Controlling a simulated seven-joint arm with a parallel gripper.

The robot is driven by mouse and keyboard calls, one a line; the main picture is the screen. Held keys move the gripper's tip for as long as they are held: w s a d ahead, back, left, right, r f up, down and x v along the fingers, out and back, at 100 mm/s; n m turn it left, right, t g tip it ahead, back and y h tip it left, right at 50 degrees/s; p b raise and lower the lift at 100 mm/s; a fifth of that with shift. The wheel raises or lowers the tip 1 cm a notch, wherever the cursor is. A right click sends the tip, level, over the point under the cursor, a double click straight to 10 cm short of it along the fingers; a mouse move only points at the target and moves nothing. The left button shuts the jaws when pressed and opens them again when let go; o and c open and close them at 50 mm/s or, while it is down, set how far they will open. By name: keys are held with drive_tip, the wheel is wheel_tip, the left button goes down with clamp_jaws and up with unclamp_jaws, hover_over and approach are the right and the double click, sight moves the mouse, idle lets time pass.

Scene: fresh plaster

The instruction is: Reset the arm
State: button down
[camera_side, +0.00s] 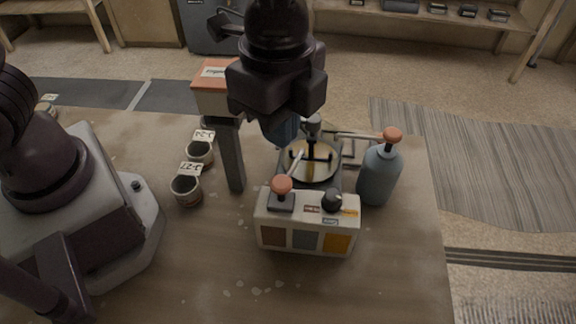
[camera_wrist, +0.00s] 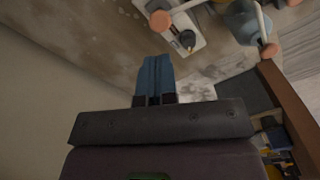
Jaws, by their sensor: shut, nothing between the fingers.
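My gripper (camera_side: 281,132) hangs from my arm over the back of the worktable, behind the machine's round pan. In the wrist view its blue fingers (camera_wrist: 154,75) are pressed together with nothing between them. The pale machine (camera_side: 306,222) has a pan (camera_side: 313,160), a lever with a salmon knob (camera_side: 282,184) and a dark dial on its front box. It also shows upside down at the top of the wrist view (camera_wrist: 188,42). From the side, I cannot tell whether the fingers touch anything behind the pan.
A grey-blue bottle (camera_side: 379,177) with a salmon top stands right of the machine. Two tagged cups (camera_side: 186,191) (camera_side: 200,152) stand left of it. A post (camera_side: 230,158) bearing an orange-topped box (camera_side: 212,100) rises near my gripper. The front of the table (camera_side: 215,275) is clear.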

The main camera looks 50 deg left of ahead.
idle(0.3)
drive_tip(key=s+a+r+n+t, duration=0.2)
drive_tip(key=a+r+n, duration=0.3)
drive_tip(key=a, duration=0.5)
drive_tip(key=s+a+r+n+t, duration=0.3)
drive_tip(key=s+a+r+n, duration=0.2)
drive_tip(key=a+n, duration=0.5)
drive_tip(key=shift+s+a+r+t, duration=0.15)
drive_tip(key=shift+a+r+t, duration=0.05)
drive_tip(key=shift+a+t, duration=0.1)
